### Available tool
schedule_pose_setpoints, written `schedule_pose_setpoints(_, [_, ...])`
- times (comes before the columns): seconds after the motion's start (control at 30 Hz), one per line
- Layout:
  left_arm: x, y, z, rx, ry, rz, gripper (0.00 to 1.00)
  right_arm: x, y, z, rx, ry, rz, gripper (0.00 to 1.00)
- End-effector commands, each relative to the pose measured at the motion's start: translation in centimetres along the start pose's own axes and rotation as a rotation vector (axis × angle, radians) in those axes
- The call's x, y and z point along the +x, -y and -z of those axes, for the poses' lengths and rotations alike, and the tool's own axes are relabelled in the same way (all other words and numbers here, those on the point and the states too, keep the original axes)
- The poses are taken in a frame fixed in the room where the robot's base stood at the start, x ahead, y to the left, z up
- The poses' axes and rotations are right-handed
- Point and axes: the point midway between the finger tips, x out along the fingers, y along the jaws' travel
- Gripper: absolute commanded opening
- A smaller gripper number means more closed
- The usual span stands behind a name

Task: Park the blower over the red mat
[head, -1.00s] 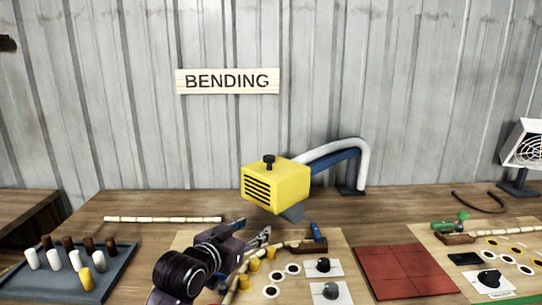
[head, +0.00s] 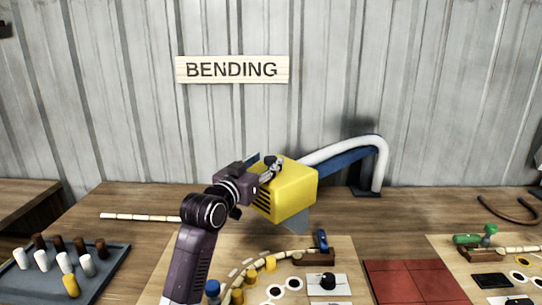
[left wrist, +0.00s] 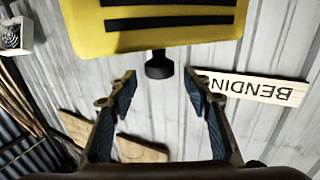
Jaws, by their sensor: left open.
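The blower (head: 293,187) is a yellow box with dark slots, a black knob on top and a grey nozzle below. It hangs on a blue arm (head: 345,162) with a white hose (head: 377,165) above the bench. The red mat (head: 415,282) lies flat to the right, nearer me; the blower is not over it. My left gripper (head: 268,173) is at the knob. In the left wrist view, the open fingers (left wrist: 160,92) stand on either side of the black knob (left wrist: 159,66), which is just beyond the tips. My right gripper is not in view.
A bending board (head: 340,262) with pegs and a curved rattan strip lies below the blower. A grey tray (head: 107,262) of pegs is at left. A rattan strip (head: 140,217) lies behind it. Another board (head: 450,262) is right of the mat.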

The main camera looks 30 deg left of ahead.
Motion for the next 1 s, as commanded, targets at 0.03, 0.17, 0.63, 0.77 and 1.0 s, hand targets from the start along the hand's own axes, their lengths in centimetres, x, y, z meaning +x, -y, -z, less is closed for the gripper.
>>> schedule_pose_setpoints(0.03, [0.8, 0.0, 0.1, -0.002, 0.001, 0.0, 0.45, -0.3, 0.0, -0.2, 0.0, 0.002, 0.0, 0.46])
schedule_pose_setpoints(0.17, [2.1, 0.0, 0.1, -0.001, 0.001, 0.0, 0.45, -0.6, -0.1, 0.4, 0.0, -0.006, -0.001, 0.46])
schedule_pose_setpoints(0.63, [3.0, 0.0, -0.1, 0.001, 0.001, 0.0, 0.42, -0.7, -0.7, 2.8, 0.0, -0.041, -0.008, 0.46])
schedule_pose_setpoints(0.77, [3.0, 0.0, -0.1, 0.001, 0.001, 0.0, 0.28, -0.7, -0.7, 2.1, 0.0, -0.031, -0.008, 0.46])
schedule_pose_setpoints(1.0, [3.0, 0.0, -0.1, 0.001, 0.0, 0.0, 0.01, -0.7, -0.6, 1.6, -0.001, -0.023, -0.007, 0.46])
